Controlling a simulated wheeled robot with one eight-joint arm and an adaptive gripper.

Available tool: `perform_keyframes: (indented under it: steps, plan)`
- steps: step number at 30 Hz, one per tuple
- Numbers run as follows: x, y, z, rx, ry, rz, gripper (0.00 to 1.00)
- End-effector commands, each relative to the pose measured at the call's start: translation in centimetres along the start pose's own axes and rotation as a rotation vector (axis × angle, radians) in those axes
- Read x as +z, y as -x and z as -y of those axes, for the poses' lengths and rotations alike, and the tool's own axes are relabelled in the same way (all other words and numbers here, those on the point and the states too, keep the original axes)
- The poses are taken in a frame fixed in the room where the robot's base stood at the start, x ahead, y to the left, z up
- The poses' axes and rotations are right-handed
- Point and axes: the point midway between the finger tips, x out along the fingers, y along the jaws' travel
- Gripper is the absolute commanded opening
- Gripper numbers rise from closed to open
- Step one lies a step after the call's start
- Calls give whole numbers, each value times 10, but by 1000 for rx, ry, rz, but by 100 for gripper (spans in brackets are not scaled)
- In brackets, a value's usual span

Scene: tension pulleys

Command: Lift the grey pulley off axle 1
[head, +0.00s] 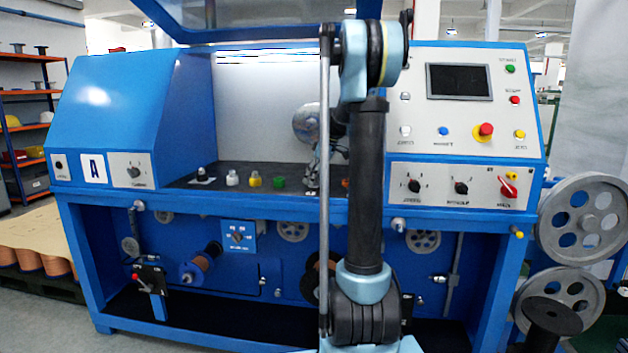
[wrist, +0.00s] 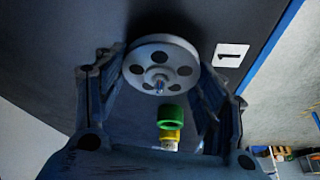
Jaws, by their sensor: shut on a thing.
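The grey pulley (wrist: 160,66), a disc with round holes, sits between the fingertips of my gripper (wrist: 163,58) in the wrist view. The two dark fingers press on opposite sides of its rim. A small metal tip shows at the pulley's hub; I cannot tell whether the pulley is still seated on the axle or clear of it. In the head view my gripper (head: 314,178) is low over the dark shelf, partly behind my arm, and the pulley cannot be made out.
A green piece (head: 279,182), a yellow piece (head: 254,180), a white piece (head: 232,178) and a black piece (head: 201,174) stand in a row left of my gripper on the dark shelf (head: 216,187). The control panel (head: 458,187) is at right, the blue housing (head: 125,110) at left.

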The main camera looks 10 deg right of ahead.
Motion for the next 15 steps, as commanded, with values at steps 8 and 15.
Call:
perform_keyframes:
  steps: [8, 15]
  plan:
    - [-1, 3, 0, 0, 0, 0, 36]
    - [-3, 6, 0, 0, 0, 0, 36]
